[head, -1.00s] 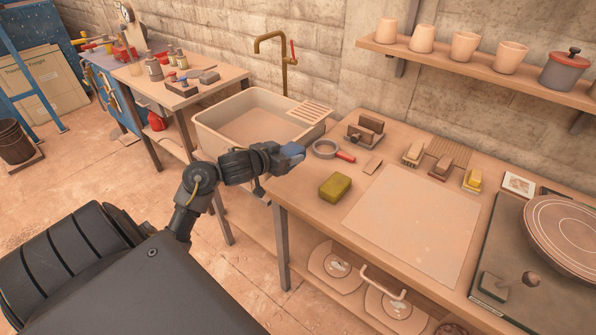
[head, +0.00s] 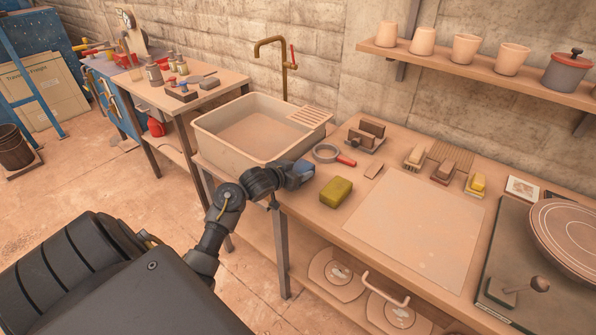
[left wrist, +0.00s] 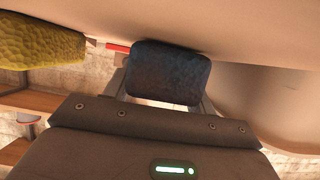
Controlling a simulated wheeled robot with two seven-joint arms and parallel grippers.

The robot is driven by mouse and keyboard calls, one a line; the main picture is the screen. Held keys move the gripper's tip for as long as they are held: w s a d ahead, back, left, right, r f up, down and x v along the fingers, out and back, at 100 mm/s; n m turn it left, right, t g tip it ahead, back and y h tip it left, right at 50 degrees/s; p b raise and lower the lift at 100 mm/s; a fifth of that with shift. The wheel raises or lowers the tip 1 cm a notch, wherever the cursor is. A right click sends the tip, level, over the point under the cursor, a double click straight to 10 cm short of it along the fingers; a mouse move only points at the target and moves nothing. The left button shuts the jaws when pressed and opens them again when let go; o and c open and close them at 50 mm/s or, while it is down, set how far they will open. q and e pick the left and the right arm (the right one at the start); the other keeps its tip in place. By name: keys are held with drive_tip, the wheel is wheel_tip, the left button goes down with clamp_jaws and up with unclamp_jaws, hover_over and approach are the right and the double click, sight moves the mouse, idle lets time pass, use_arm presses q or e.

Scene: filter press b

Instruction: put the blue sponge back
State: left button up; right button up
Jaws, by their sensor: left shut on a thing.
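My left gripper (head: 294,176) is shut on the blue sponge (head: 302,170), near the table's left end by the sink's front right corner. In the left wrist view the blue sponge (left wrist: 169,73) is dark and sits between the fingers. Whether it touches the tabletop I cannot tell. A yellow-green sponge (head: 336,192) lies on the table just right of the gripper; it also shows in the left wrist view (left wrist: 40,42). My right gripper is not in view.
The sink (head: 225,148) stands left of the table, with a ribbed drainboard. A red-handled ring tool (head: 327,153), a wooden block rack (head: 366,136) and several brushes (head: 445,168) stand at the back. A pale board (head: 415,225) covers the table's middle. A turntable stands at right.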

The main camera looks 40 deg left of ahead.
use_arm(q)
drive_tip(key=shift+f, duration=0.15)
drive_tip(key=o, duration=1)
drive_tip(key=shift+s+r, duration=0.1)
drive_tip(key=shift+r, duration=0.15)
drive_tip(key=p+v, duration=0.1)
drive_tip(key=v, duration=1.1)
